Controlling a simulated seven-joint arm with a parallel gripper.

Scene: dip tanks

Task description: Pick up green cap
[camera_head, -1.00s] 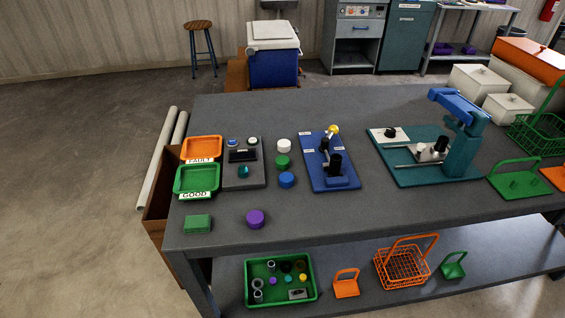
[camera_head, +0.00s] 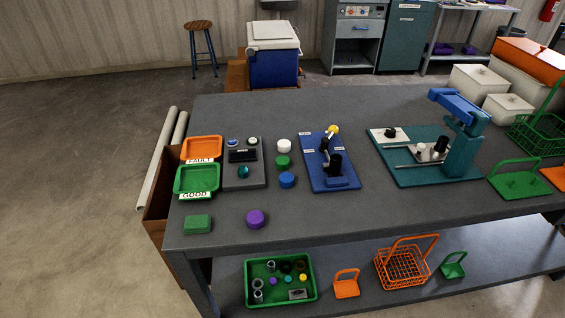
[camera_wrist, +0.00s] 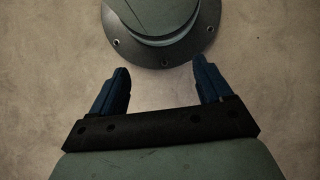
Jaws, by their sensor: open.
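The green cap (camera_head: 283,161) stands on the grey table in the head view. It is the middle one of a short column of caps, between a white cap (camera_head: 284,146) behind it and a blue cap (camera_head: 287,180) in front. My gripper (camera_wrist: 160,66) shows only in the wrist view. Its two dark blue fingers are wide apart with nothing between them.
A grey panel (camera_head: 236,180) lies left of the caps, and a blue fixture (camera_head: 318,178) stands close on their right. A purple cap (camera_head: 255,219) and a green block (camera_head: 197,224) are near the front edge. The table (camera_head: 350,218) is clear at the front middle.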

